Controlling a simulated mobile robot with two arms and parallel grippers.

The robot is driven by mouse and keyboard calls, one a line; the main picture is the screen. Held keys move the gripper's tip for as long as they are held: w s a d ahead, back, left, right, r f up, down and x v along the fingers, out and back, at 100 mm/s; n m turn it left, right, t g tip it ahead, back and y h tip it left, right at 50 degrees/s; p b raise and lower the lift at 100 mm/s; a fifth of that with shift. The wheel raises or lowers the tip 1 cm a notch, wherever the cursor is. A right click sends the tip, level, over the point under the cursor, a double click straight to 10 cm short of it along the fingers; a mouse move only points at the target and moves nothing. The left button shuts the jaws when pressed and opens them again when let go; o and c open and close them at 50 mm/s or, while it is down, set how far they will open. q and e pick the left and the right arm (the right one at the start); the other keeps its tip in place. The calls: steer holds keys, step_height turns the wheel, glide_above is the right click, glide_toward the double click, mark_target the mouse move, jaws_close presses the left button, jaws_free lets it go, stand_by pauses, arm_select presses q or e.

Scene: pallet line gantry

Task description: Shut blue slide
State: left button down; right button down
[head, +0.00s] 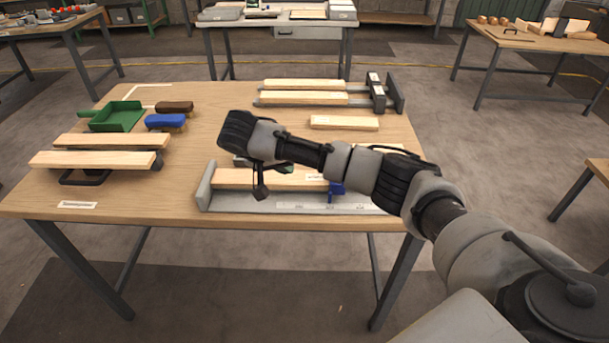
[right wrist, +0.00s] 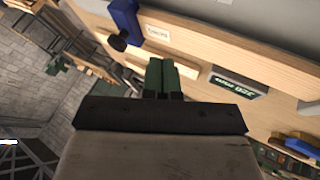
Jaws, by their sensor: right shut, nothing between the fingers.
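The blue slide (head: 337,188) sits on the front rail of a grey fixture (head: 300,208) at the table's front edge. A pale wooden board (head: 235,178) lies in the fixture. The slide, with a dark knob, also shows at the top left of the right wrist view (right wrist: 124,15). My right arm hides part of the fixture. My left gripper is out of view.
A dark block with a green label (right wrist: 238,85) is near the board. A loose board (head: 344,122) and a second fixture with boards (head: 385,93) lie behind. A green dustpan (head: 120,117), brushes and more boards (head: 95,160) are at the left.

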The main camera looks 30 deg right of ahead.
mark_target(328, 183)
steer(key=x, duration=0.9)
steer(key=shift+s+d+f, duration=0.1)
steer(key=shift+d+f, duration=0.15)
steer(key=shift+d, duration=0.05)
steer(key=s+d, duration=0.1)
steer(key=d+p, duration=0.1)
steer(key=shift+s+d, duration=0.35)
steer(key=shift+d, duration=0.05)
steer(key=shift+s+d, duration=0.25)
steer(key=shift+d, duration=0.05)
steer(key=shift+f, duration=0.1)
steer(key=shift+w, duration=0.1)
